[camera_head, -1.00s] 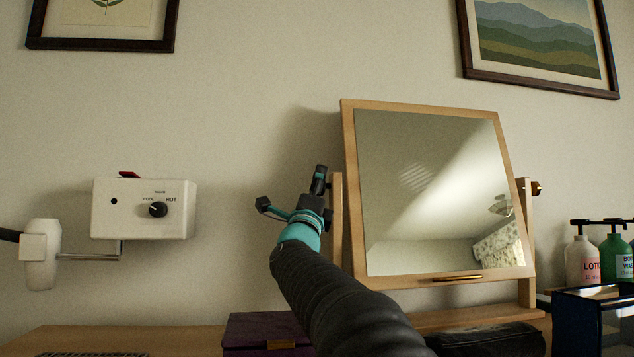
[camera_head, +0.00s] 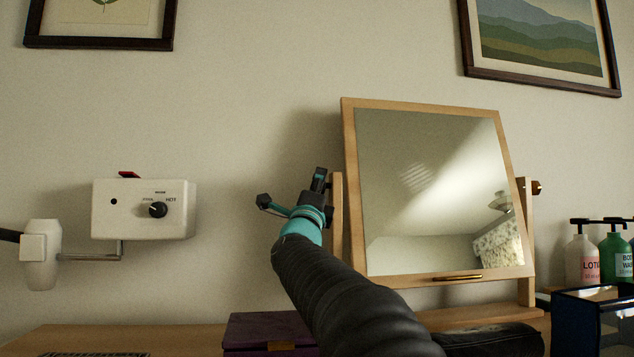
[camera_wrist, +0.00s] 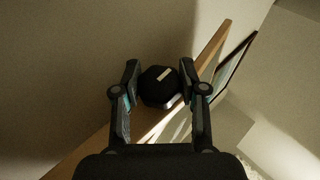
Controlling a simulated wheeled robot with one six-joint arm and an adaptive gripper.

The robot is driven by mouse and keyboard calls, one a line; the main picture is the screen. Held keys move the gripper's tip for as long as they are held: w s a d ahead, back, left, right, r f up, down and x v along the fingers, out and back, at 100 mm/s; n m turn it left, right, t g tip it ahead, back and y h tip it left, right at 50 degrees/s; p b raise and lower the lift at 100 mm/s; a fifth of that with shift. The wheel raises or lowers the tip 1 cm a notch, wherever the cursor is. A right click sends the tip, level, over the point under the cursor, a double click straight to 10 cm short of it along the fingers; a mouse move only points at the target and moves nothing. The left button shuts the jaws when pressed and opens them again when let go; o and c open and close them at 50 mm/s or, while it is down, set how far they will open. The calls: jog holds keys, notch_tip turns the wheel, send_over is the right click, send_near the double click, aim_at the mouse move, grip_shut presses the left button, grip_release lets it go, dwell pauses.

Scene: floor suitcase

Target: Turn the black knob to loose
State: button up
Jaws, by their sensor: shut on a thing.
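A black faceted knob (camera_wrist: 158,88) with a pale mark on its face shows in the wrist view, beside the wooden frame of the tilting mirror (camera_head: 430,190). My gripper (camera_wrist: 159,72) has one finger on each side of the knob and is shut on it. The pale mark slants up to the right. In the head view my gripper (camera_head: 292,190) is at the left post (camera_head: 337,215) of the mirror stand, and the knob cannot be made out there. No lettering for loose can be read.
A white wall box (camera_head: 140,209) with its own black dial (camera_head: 158,209) marked HOT is at the left. A purple box (camera_head: 265,332) lies below my arm. A blue-black rack (camera_head: 590,320) and bottles (camera_head: 582,258) stand at the right. Bare wall lies between box and mirror.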

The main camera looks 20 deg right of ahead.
jog(key=shift+r+n+g+y+p, duration=0.2)
jog(key=shift+n+g+y+p, duration=0.6)
jog(key=shift+p, duration=0.5)
jog(key=shift+f+n+g+y+p, duration=0.1)
jog(key=shift+n+g+y+p, duration=0.5)
jog(key=shift+y, duration=0.5)
jog(key=shift+n+g+y, duration=0.8)
jog(key=shift+g+y, duration=0.4)
jog(key=shift+g, duration=0.9)
jog(key=shift+w+f+g+y, duration=0.1)
jog(key=shift+g+y, duration=0.3)
jog(key=shift+g, duration=0.3)
jog(key=shift+f+n+g, duration=0.1)
jog(key=shift+n+g, duration=0.2)
jog(key=shift+g, duration=0.3)
jog(key=o, duration=1.2)
jog(key=shift+d, duration=0.1)
jog(key=shift+c, duration=0.2)
